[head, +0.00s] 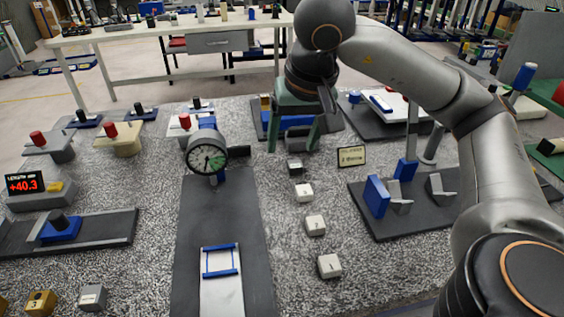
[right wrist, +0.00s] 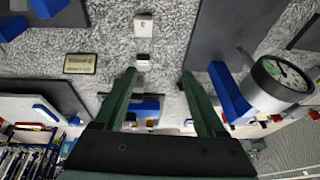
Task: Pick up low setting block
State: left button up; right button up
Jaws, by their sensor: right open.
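My right gripper (head: 293,147) has green fingers, open and pointing down, with nothing held. It also shows in the right wrist view (right wrist: 160,76). A small grey block with a dark face (head: 295,166) stands just in front of the fingertips. In the right wrist view this block (right wrist: 143,60) lies just beyond the fingertips, nearer the left finger. Three pale numbered blocks stand in a row toward me: a near one (head: 330,265), a middle one (head: 315,225) and a far one (head: 304,191). I cannot read which block is the low setting one. My left gripper is not in view.
A dial gauge (head: 207,157) stands left of the gripper above a dark plate (head: 222,225). A dark fixture base with blue parts (head: 376,196) lies further right. Speckled surface is clear around the blocks.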

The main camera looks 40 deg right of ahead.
jog(key=d+h, duration=0.1)
jog(key=d, duration=0.2)
jog(key=b, duration=0.2)
send_near(295, 164)
jog(key=x, duration=0.2)
jog(key=shift+f, duration=0.4)
jog(key=shift+w+f, duration=0.15)
jog(key=shift+f, duration=0.4)
jog(key=x, duration=0.4)
jog(key=shift+d+b, duration=0.1)
jog(key=shift+b, duration=0.3)
jog(key=shift+w+f, duration=0.1)
jog(key=shift+f, duration=0.15)
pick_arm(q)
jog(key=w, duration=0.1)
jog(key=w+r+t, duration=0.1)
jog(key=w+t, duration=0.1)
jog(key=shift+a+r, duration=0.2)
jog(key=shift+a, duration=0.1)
pick_arm(e)
grip_shut()
jog(key=shift+r, duration=0.1)
